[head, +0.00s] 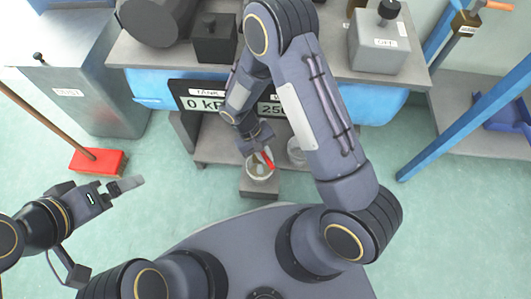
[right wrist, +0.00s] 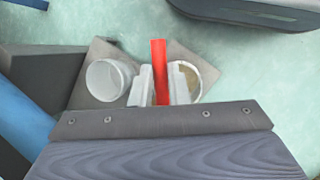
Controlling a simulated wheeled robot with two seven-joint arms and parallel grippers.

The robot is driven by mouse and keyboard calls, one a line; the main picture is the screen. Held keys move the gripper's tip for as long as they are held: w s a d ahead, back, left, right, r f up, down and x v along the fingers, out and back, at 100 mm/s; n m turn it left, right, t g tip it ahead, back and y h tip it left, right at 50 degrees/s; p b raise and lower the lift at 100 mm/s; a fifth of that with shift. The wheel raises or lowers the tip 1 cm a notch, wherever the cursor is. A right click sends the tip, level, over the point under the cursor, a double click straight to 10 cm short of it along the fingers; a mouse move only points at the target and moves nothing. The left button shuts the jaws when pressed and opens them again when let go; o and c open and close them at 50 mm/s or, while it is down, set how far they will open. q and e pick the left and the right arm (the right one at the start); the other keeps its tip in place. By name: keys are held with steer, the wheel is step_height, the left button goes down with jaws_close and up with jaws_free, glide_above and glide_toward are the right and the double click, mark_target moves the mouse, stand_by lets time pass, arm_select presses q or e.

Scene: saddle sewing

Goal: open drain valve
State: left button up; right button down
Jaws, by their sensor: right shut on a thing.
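A red lever (head: 267,160), which looks like the drain valve handle, shows under the tank in the head view. My right gripper (head: 257,143) reaches down to it from above. In the right wrist view the red lever (right wrist: 159,65) stands between the two pale fingers of my right gripper (right wrist: 161,86), which is shut on it. The valve body is hidden. A round cup (head: 258,172) sits just below the lever, partly behind the fingers. My left gripper (head: 125,185) is far off to the left over the floor, holding nothing that I can see; its finger gap is unclear.
A second pale cup (head: 297,151) stands right of the first, on the low shelf. A black display panel (head: 205,103) hangs in front of the blue tank (head: 150,88). A blue post (head: 460,122) slants at the right.

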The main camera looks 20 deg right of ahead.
mark_target(270, 161)
stand_by(0.3)
steer(key=c, duration=1.4)
jaws_free()
steer(key=shift+r, duration=0.25)
step_height(270, 161, up, 3)
steer(key=shift+f+p, duration=0.15)
steer(key=shift+p, duration=0.6)
steer(key=s+a+r+p, duration=0.1)
steer(key=s+r, duration=0.2)
steer(key=s, duration=0.1)
steer(key=s+a+r+p, duration=0.2)
steer(key=s+r, duration=0.1)
steer(key=s, duration=0.1)
steer(key=s+a+r+p, duration=0.1)
steer(key=s+r, duration=0.2)
steer(key=s, duration=0.2)
steer(key=shift+s+a+r+p, duration=0.1)
steer(key=shift+a+r+p, duration=0.3)
